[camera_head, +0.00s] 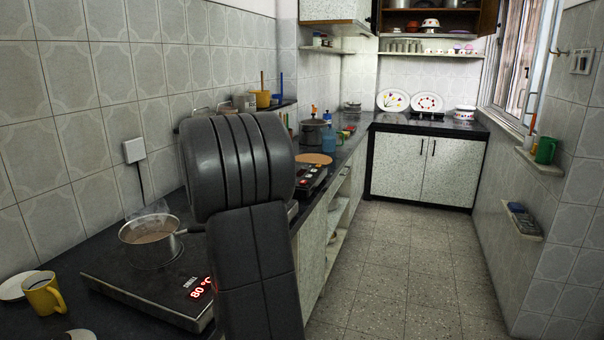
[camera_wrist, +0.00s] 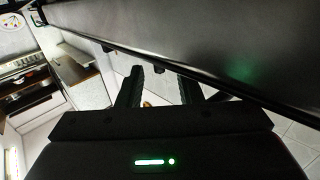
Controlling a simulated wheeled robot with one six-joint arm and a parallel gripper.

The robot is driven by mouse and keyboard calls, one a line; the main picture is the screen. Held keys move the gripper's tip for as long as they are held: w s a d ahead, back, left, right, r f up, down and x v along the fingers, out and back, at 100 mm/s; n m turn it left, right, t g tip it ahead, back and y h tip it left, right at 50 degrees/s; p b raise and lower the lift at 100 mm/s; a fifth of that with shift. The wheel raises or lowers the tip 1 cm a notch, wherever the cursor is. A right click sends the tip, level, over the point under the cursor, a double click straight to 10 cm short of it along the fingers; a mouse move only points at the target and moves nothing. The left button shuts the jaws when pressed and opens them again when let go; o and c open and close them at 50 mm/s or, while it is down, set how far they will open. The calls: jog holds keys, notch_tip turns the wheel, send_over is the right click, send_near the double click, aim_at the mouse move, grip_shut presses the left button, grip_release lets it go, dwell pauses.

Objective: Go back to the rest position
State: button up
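My gripper (camera_wrist: 163,80) shows in the wrist view, with its two dark fingers apart and nothing visible between them. A large dark panel or surface crosses the top of that view close to the fingers; I cannot tell what it is. In the head view my dark grey arm stands in front of the left counter, folded close to the camera, and my gripper is not visible there. Several small grey tumblers (camera_head: 404,46) stand in a row on the back wall shelf, far from my arm.
Beside my arm, a steaming pan (camera_head: 150,243) sits on a lit cooktop (camera_head: 150,292) reading 80. A yellow mug (camera_head: 43,294) stands at the left. The counter (camera_head: 85,238) runs along the left wall. The tiled floor (camera_head: 400,265) is clear.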

jog(key=x, duration=0.3)
jog(key=shift+w+a, duration=0.1)
jog(key=shift+w, duration=0.25)
